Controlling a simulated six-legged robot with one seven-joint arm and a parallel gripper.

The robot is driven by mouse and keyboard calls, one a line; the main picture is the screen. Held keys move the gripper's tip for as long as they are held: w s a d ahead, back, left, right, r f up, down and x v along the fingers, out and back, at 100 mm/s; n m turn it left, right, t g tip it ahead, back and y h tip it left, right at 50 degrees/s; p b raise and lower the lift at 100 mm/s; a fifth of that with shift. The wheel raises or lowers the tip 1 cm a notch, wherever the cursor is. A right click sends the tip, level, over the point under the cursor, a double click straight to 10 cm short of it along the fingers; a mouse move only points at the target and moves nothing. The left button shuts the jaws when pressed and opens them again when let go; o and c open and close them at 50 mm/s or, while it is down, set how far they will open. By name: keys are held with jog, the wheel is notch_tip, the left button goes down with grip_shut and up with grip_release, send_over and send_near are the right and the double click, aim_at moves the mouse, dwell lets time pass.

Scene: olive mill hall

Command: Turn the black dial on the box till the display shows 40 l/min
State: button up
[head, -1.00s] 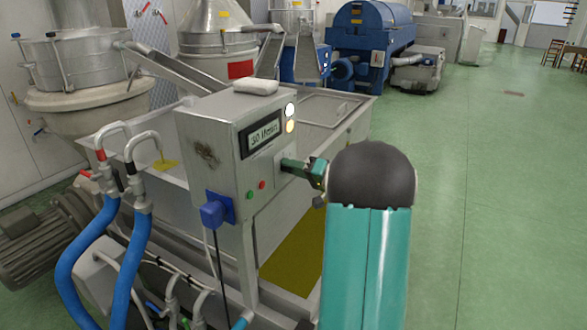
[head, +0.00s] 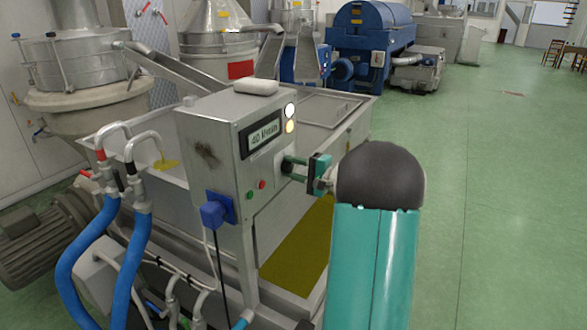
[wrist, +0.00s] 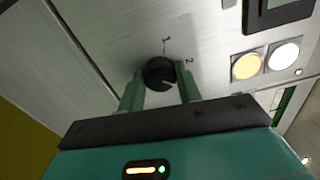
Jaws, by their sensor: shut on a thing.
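The grey metal box (head: 215,160) stands at the tank's front. Its display (head: 263,133) reads what looks like 40 l/min in the head view. The round black dial (wrist: 160,74) sits on the box's face in the wrist view, with a pale pointer line and small marks around it. My gripper (wrist: 158,92) is shut on the dial, with one green finger on each side.
A white and a yellow lamp (wrist: 246,66) sit beside the display. Green and red buttons (head: 262,184) and a blue plug (head: 213,212) are lower on the box. Blue hoses (head: 130,265) stand at the left. Green floor (head: 490,200) is open at the right.

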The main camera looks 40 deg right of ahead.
jog(key=shift+s+m, duration=0.1)
jog(key=shift+m, duration=1.8)
jog(key=o, duration=1)
jog(key=v, duration=1.3)
jog(key=shift+s, duration=0.35)
jog(key=shift+s+d, duration=0.1)
